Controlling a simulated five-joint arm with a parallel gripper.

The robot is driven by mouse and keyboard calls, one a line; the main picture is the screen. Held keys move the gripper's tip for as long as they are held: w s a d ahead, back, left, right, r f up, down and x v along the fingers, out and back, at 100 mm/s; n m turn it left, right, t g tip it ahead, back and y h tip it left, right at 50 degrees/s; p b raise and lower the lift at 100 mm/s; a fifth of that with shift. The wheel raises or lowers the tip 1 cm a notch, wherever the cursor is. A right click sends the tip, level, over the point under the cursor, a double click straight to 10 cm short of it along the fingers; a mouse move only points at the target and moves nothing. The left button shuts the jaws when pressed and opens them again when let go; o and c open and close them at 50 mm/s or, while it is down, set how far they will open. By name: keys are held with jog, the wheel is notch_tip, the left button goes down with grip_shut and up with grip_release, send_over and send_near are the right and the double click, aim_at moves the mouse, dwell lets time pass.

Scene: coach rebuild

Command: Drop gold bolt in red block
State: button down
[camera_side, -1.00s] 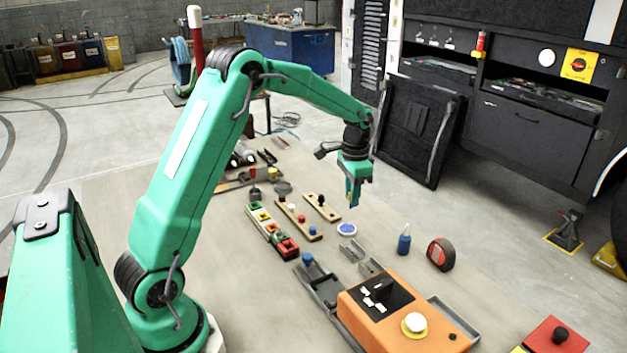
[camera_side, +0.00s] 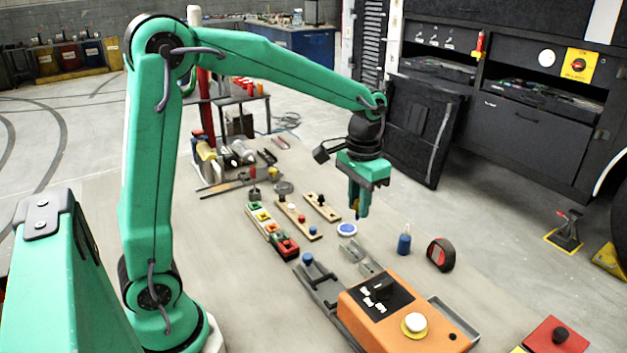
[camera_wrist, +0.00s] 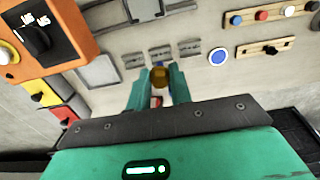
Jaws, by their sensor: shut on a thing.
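My gripper (camera_side: 360,208) points down over the middle of the bench, above the blue-and-white disc (camera_side: 347,229). It is shut on the gold bolt, whose rounded end (camera_wrist: 160,77) shows between the fingers in the wrist view. In the side view the bolt is mostly hidden by the fingers. The red block (camera_side: 286,246) is at the near end of a row of coloured blocks, left of my gripper and apart from it. I do not make out the red block in the wrist view.
An orange control box (camera_side: 395,312) and grey trays (camera_side: 325,285) stand in front. A blue bottle (camera_side: 404,243) and a red-and-black tape measure (camera_side: 440,254) are to the right. Wooden strips with knobs (camera_side: 322,207) lie left of my gripper. A red button box (camera_side: 556,338) is at front right.

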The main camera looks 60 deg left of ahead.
dwell(0.6)
jog(key=shift+s+a+f, duration=0.1)
jog(key=shift+a+f, duration=0.1)
jog(key=shift+a, duration=0.25)
jog(key=s+a+f+n, duration=0.2)
jog(key=s+a+f, duration=0.2)
jog(key=a, duration=0.3)
jog(key=s+a+f+n, duration=0.3)
jog(key=s+a+f, duration=0.1)
jog(key=a, duration=0.3)
jog(key=shift+s, duration=0.25)
jog(key=shift+a+f, duration=0.1)
jog(key=shift+f, duration=0.05)
jog(key=shift+f, duration=2.25)
jog(key=shift+f, duration=1.45)
dwell(1.0)
jog(key=c, duration=1)
grip_release()
